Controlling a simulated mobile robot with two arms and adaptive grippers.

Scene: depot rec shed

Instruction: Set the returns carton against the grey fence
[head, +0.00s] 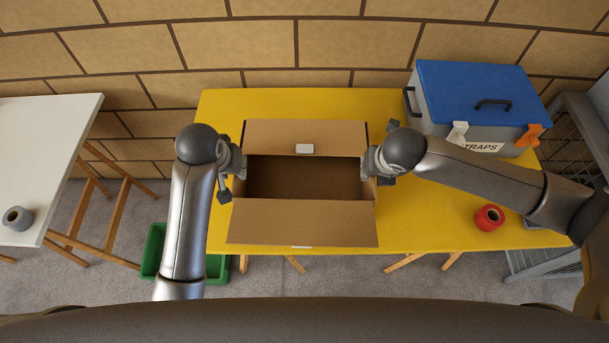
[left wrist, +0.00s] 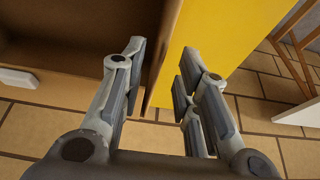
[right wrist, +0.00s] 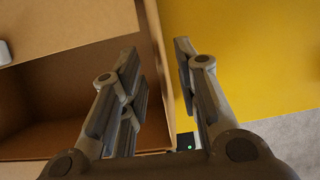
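The open brown carton (head: 300,222) stands on the yellow table (head: 430,225), its flaps spread and its inside empty as far as I see. My left gripper (head: 236,166) is at its left wall. In the left wrist view the fingers (left wrist: 160,65) are apart, one on each side of the carton wall (left wrist: 166,45). My right gripper (head: 374,165) is at the right wall. In the right wrist view its fingers (right wrist: 158,62) are also apart, with the carton wall (right wrist: 160,45) between them. I cannot make out a grey fence for certain.
A grey box with a blue lid (head: 475,90), labelled straps, stands at the table's back right. A red tape roll (head: 489,217) lies right of the carton. A grey mesh rack (head: 580,125) stands beyond. A green bin (head: 152,252) is on the floor. A white table (head: 45,150) stands left.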

